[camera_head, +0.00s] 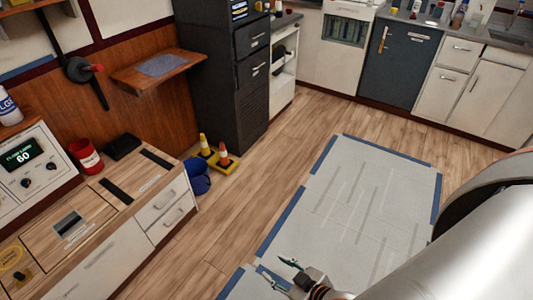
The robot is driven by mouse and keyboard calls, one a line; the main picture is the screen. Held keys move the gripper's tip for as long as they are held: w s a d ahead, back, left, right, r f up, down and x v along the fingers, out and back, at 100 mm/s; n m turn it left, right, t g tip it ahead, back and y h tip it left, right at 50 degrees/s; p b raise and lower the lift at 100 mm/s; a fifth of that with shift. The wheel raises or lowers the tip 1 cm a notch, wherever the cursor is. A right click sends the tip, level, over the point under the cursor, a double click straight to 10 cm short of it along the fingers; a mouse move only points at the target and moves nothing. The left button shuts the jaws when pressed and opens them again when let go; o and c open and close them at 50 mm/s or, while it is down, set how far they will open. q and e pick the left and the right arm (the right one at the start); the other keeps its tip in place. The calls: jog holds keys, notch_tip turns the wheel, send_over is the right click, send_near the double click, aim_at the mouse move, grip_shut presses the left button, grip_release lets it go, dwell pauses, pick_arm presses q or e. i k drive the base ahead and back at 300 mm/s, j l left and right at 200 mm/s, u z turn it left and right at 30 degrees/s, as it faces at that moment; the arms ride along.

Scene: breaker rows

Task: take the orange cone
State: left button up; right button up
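An orange cone (224,155) with a white band stands upright on a yellow base on the floor, beside the dark cabinet. A yellow cone (205,144) with a white band stands just behind it to the left. My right gripper (281,272) shows small at the bottom middle, above the floor mat. Its two fingertips are apart with nothing seen between them. It is well away from the orange cone, nearer the camera. My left gripper is not in view.
A blue bucket (197,177) stands close to the cones, at their front left. A wooden-topped counter (110,205) with drawers fills the left, and a dark tall cabinet (232,75) stands behind. Wood floor (262,190) and a grey, blue-edged mat (372,190) are clear.

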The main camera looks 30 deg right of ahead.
aim_at(224, 162)
jog(key=z, duration=0.5)
jog(key=u, duration=0.4)
jog(key=i+l+u, duration=0.2)
jog(key=i+u, duration=0.2)
jog(key=i+l+u, duration=0.5)
jog(key=i+l, duration=1.25)
jog(key=l, duration=0.2)
jog(key=u, duration=0.05)
